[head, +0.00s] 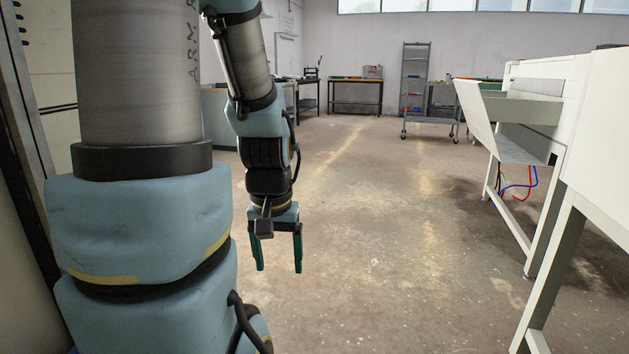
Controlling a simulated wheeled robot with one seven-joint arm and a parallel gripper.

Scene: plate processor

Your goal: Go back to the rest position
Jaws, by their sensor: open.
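My gripper (277,266) hangs below my arm in the head view, left of the middle. Its two green fingers point down and stand apart, with nothing between them. The gripper is over bare floor and touches nothing that I can see. My arm's large links fill the left side of the view and hide what is behind them.
A white machine (590,130) on legs stands at the right, its slanted panel (500,122) jutting toward the middle. Red and blue cables hang beneath. A grey shelf trolley (415,85) and a workbench (355,84) stand far back. The concrete floor (390,230) between is clear.

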